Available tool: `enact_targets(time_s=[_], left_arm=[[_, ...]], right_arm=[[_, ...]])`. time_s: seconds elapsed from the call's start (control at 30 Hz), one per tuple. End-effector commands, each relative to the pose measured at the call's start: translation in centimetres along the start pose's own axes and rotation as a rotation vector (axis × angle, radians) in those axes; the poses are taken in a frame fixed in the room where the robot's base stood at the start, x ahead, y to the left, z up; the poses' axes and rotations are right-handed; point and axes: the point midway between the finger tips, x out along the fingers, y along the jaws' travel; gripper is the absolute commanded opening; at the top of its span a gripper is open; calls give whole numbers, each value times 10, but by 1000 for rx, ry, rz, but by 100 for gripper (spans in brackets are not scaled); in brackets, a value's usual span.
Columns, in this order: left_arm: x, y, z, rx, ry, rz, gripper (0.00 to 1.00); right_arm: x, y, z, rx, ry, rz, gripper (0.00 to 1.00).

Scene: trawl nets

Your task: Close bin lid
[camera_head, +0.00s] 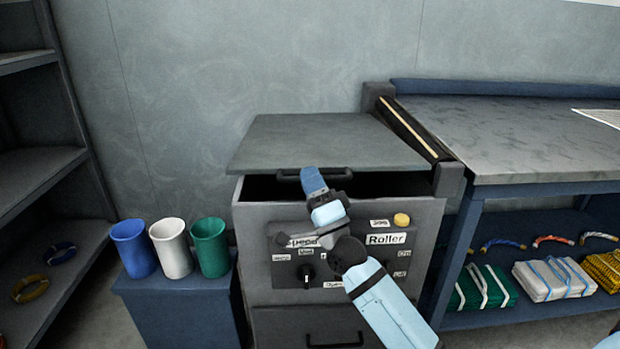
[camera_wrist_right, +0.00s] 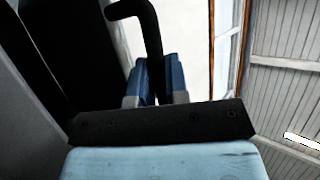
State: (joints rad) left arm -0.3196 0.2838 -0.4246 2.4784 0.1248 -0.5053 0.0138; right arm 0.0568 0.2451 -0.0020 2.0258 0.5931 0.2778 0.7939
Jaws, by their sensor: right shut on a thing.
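The grey bin lid (camera_head: 325,140) is tilted slightly up at the top of the dark grey bin cabinet (camera_head: 258,262), with a dark gap under its front edge. A black bar handle (camera_head: 335,174) runs along the lid's front edge. My right gripper (camera_head: 313,180) is at this handle, its blue fingers shut on it. In the right wrist view the black handle (camera_wrist_right: 148,35) runs down between the blue fingers (camera_wrist_right: 158,80). My right arm covers part of the cabinet's front panel. My left gripper is not in view.
Blue, white and green cups (camera_head: 171,248) stand on a blue stand (camera_head: 180,297) left of the cabinet. A workbench (camera_head: 510,140) adjoins on the right, with net bundles (camera_head: 552,280) on its lower shelf. Dark shelving (camera_head: 35,180) stands at the far left.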

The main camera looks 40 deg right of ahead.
Motion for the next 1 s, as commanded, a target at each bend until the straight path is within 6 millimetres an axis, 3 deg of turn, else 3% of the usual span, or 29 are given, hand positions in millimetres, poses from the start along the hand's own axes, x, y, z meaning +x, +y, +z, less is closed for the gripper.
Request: enact_targets(time_s=[0.07,0.1,0.17,0.57,0.83,0.93,1.0], left_arm=[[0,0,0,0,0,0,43],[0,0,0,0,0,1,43],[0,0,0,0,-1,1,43],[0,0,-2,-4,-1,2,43],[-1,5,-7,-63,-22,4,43],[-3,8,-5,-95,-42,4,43],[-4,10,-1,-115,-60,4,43]], right_arm=[[0,1,0,1,-1,2,0],[0,1,0,0,-1,2,24],[0,1,0,0,0,2,38],[-7,0,0,-1,-1,1,39],[-58,-2,-1,0,-4,4,39],[-82,-2,-1,0,-2,3,44],[-97,-2,-1,-1,-3,3,39]])
